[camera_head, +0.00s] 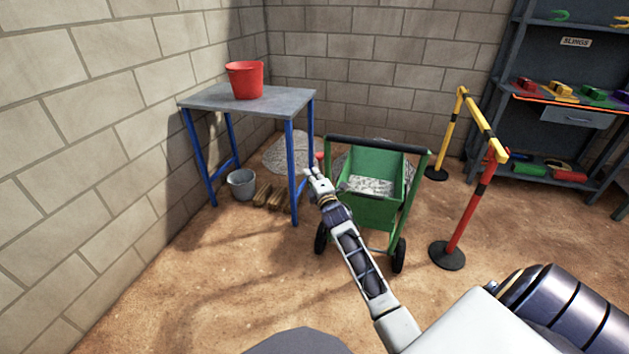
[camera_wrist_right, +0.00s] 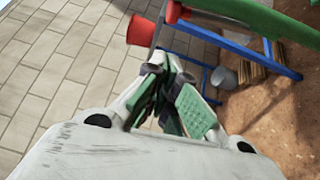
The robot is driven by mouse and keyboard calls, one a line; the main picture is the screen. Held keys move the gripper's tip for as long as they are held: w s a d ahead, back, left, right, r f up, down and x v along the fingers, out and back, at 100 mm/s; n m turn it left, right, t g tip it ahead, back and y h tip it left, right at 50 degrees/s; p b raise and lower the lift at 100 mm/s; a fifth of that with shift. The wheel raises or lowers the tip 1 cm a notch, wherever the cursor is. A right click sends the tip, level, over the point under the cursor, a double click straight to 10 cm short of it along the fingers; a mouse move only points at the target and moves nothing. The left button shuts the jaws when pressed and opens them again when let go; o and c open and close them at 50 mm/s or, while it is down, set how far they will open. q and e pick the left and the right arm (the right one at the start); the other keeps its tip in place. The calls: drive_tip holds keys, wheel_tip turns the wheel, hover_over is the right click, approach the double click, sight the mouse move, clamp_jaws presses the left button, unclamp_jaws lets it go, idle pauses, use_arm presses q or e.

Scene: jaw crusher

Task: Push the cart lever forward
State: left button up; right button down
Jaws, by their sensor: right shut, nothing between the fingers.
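The green cart (camera_head: 375,185) stands on the dirt floor on two black wheels, with grey rubble in its tub and a dark handle bar across its top. A small red knob (camera_head: 319,156), which looks like the end of the cart lever, shows at the cart's left side. In the right wrist view the red knob (camera_wrist_right: 177,12) is at the top edge, near a green bar. My right gripper (camera_head: 312,172) is shut and empty, just below the knob in the head view. Its closed fingers (camera_wrist_right: 168,98) appear apart from the knob. Most of the lever is hidden. My left gripper is out of view.
A blue-legged table (camera_head: 215,97) with a red bucket (camera_head: 246,80) stands left of the cart. A grey bucket (camera_head: 241,184) and wood blocks lie beneath. A yellow and red barrier (camera_head: 468,215) and a shelf (camera_head: 560,100) stand right. The front-left floor is clear.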

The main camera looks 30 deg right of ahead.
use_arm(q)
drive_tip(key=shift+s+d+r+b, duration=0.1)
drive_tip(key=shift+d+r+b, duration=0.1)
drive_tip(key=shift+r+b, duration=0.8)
use_arm(e)
drive_tip(key=w+d, duration=0.4)
drive_tip(key=shift+w+r, duration=0.2)
drive_tip(key=shift+w, duration=0.05)
use_arm(q)
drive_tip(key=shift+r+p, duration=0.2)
drive_tip(key=shift+p, duration=0.25)
use_arm(e)
drive_tip(key=shift+r, duration=0.1)
use_arm(q)
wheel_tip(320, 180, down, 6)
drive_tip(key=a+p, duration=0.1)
drive_tip(key=p, duration=0.3)
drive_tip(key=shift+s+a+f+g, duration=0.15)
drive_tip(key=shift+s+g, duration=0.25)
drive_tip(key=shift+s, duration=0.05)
use_arm(e)
drive_tip(key=shift+w+d+r+m+g, duration=0.4)
drive_tip(key=shift+w+d+r+g, duration=0.05)
drive_tip(key=shift+w+d+g, duration=0.2)
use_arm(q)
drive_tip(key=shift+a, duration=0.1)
use_arm(e)
drive_tip(key=shift+s+f, duration=0.1)
